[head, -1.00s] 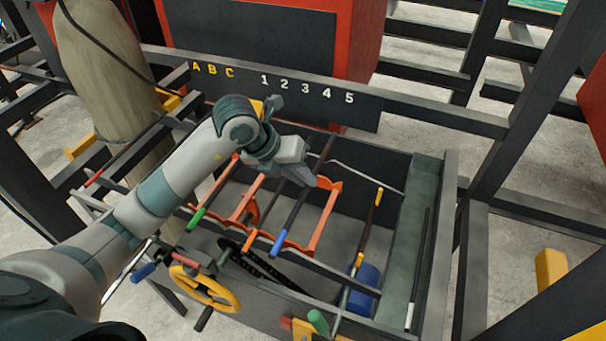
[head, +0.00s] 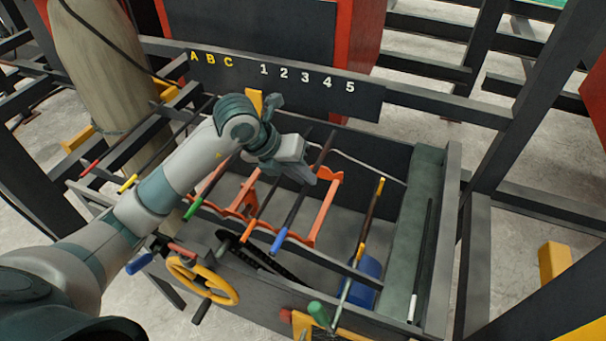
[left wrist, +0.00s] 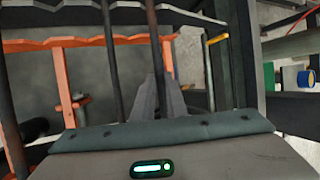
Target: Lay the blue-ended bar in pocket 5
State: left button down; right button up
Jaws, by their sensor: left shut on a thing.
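The blue-ended bar (head: 294,212) is dark with a blue near end and slants over the orange toothed rack (head: 328,205) inside the bin. My left gripper (head: 305,174) is shut on its upper part. In the left wrist view the dark bar (left wrist: 155,45) runs up from between the fingers (left wrist: 158,98), in front of the orange toothed rack (left wrist: 90,42). I cannot tell whether the bar touches the rack. The white 5 (head: 350,87) is on the back board, to the right of the gripper. My right gripper is not in view.
A green-ended bar (head: 194,208) and an orange-ended bar (head: 248,230) lie left of the blue-ended bar. A yellow-ended bar (head: 371,215) and a white-ended bar (head: 413,305) are to the right. A yellow handwheel (head: 203,281) stands at the front.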

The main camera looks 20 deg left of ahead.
pick_arm(q)
jog(key=c, duration=1.7)
grip_release()
jog(key=shift+r, duration=0.1)
